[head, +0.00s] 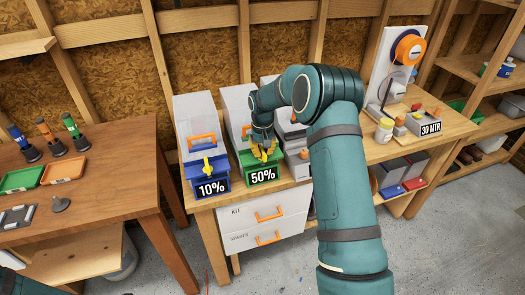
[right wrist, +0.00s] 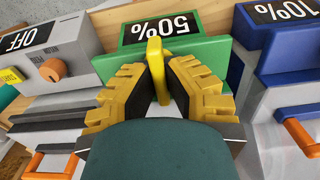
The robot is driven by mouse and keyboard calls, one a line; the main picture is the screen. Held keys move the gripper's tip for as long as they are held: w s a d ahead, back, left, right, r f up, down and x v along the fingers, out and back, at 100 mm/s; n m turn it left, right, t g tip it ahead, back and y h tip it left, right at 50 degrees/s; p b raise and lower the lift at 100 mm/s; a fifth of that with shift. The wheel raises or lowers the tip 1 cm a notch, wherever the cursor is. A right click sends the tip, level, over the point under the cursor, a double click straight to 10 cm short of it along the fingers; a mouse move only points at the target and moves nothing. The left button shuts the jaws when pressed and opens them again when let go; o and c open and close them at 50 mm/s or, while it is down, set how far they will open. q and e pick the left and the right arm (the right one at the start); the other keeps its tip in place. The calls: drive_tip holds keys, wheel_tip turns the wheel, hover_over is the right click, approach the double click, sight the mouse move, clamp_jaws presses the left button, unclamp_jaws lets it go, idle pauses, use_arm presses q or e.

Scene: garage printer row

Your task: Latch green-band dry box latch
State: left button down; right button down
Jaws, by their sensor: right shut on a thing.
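The green-band dry box (head: 236,112) stands on the wooden bench with a green front and a label reading 50% (head: 264,175). Its green front also shows in the right wrist view (right wrist: 215,50). My right gripper (head: 264,154) is at that front, its yellow fingers closed around the yellow latch (right wrist: 155,62). The latch stands between the fingertips in the right wrist view, its top end over the label's edge. In the head view my gripper and arm hide most of the latch and part of the box. My left gripper is not in view.
A blue-band dry box marked 10% (head: 196,120) stands close on the left. A grey machine with an orange knob (right wrist: 53,70) is close on the other side. Drawers (head: 265,216) are below the bench. A separate wooden table (head: 110,180) is at left.

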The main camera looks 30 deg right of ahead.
sight(262, 150)
drive_tip(key=c, duration=1.3)
unclamp_jaws()
drive_tip(key=shift+f, duration=0.1)
drive_tip(key=shift+r, duration=0.2)
wheel_tip(262, 150, up, 12)
drive_tip(key=shift+f, duration=0.15)
